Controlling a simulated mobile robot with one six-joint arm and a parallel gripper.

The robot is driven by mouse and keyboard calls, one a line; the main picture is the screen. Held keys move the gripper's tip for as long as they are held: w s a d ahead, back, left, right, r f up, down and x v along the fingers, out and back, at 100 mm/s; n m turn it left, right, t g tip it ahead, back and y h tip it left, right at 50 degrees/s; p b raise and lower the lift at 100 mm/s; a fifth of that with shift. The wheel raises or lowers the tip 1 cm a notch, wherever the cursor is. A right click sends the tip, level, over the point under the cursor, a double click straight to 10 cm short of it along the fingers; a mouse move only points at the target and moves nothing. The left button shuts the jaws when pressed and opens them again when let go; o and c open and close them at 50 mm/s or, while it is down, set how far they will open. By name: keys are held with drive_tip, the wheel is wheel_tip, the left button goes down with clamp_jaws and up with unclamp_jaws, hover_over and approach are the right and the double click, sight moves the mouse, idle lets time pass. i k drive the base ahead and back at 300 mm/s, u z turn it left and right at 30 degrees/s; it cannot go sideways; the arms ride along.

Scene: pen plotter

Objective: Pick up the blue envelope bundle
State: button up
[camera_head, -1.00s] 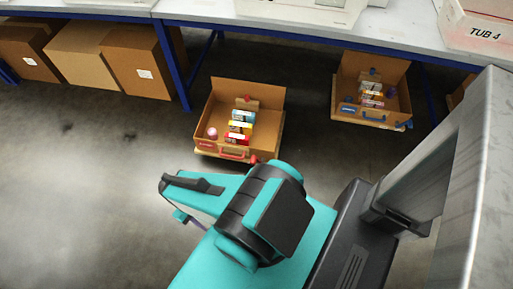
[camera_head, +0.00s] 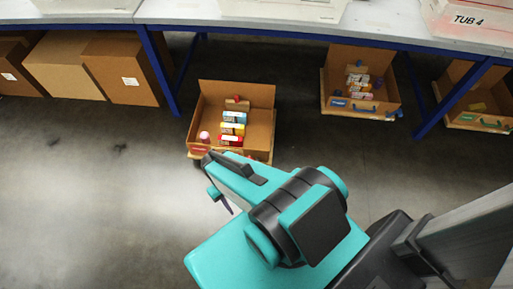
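I cannot make out a blue envelope bundle in this view. My teal and black arm fills the lower middle. What seems to be my gripper (camera_head: 226,188) is at its far left end, in front of the open cardboard box on the floor. It is small and partly covered by the arm, so its opening and anything in it cannot be told.
An open cardboard box (camera_head: 258,97) with coloured packs (camera_head: 232,129) stands on the floor ahead. Two more boxes (camera_head: 343,56) (camera_head: 459,82) are at the right. Tables on blue legs (camera_head: 161,72) hold tubs, one marked TUB 4 (camera_head: 466,20). Bare floor lies left.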

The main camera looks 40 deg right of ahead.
sight(229, 117)
drive_tip(key=z, duration=0.7)
drive_tip(key=k, duration=1.05)
drive_tip(key=i, duration=0.95)
